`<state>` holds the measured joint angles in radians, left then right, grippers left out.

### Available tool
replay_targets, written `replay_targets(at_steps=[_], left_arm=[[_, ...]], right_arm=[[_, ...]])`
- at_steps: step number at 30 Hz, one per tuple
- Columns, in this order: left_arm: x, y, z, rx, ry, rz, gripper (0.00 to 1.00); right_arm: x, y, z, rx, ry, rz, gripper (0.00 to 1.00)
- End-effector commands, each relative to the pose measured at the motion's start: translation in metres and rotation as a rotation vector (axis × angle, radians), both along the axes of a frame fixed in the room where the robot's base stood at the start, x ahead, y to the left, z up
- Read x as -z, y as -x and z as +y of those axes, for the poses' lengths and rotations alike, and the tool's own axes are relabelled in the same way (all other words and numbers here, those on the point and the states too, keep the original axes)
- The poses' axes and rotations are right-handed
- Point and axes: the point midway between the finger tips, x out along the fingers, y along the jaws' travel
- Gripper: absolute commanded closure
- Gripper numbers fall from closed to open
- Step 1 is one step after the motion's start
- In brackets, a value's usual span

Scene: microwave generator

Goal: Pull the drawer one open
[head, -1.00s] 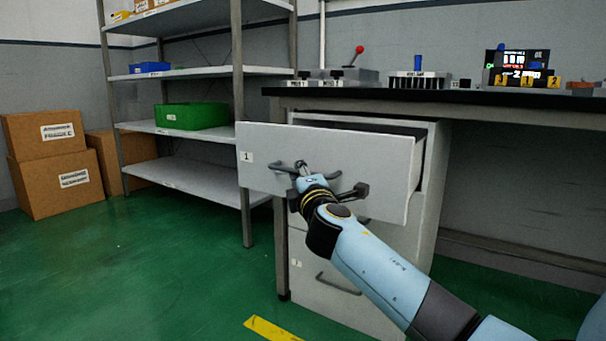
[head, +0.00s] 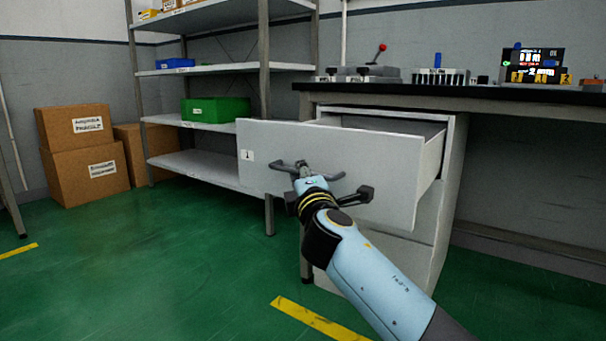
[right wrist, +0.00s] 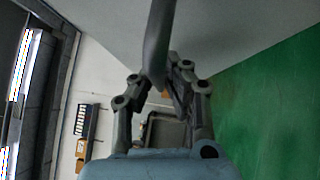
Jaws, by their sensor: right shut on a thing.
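Drawer one (head: 385,165), a pale grey front with a "1" label, stands pulled out from the cabinet (head: 452,190) under the bench. A gap into the drawer shows behind its front. My right gripper (head: 303,172) is at the dark bar handle (head: 283,165) on the drawer front and is shut on it. In the right wrist view the handle (right wrist: 158,40) runs between the fingers of the gripper (right wrist: 160,85). My right arm hides part of the lower drawers. My left gripper is not in view.
The bench (head: 480,96) carries switch boxes and a lit display (head: 532,65). A shelf unit with a green bin (head: 215,109) stands at the back left, cardboard boxes (head: 88,165) beside it. Green floor (head: 150,270) is clear at the front left.

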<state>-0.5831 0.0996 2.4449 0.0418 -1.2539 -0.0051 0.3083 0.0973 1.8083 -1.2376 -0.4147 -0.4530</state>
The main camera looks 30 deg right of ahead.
Motion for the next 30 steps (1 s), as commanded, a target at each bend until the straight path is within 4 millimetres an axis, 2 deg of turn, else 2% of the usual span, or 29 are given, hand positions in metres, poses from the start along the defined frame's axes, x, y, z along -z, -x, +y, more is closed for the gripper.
replay_targets(at_steps=[6,7,12,20,23,26,30], left_arm=[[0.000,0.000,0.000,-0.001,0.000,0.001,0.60],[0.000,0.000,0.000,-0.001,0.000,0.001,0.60],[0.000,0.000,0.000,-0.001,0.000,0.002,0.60],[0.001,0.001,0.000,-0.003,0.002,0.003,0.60],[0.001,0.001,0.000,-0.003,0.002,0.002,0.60],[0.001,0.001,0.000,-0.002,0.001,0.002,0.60],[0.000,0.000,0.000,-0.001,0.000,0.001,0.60]], right_arm=[[-0.002,0.000,0.000,-0.002,-0.001,-0.005,1.00],[-0.002,0.000,0.000,-0.002,-0.001,-0.005,0.87],[-0.002,0.000,0.000,-0.001,-0.001,-0.003,0.66],[0.000,0.001,0.000,0.000,-0.001,-0.001,0.66],[0.002,0.007,0.003,-0.001,-0.001,0.001,0.66],[0.004,0.022,0.009,-0.001,-0.003,0.001,0.66],[0.009,0.052,0.021,-0.001,-0.003,0.002,0.66]])
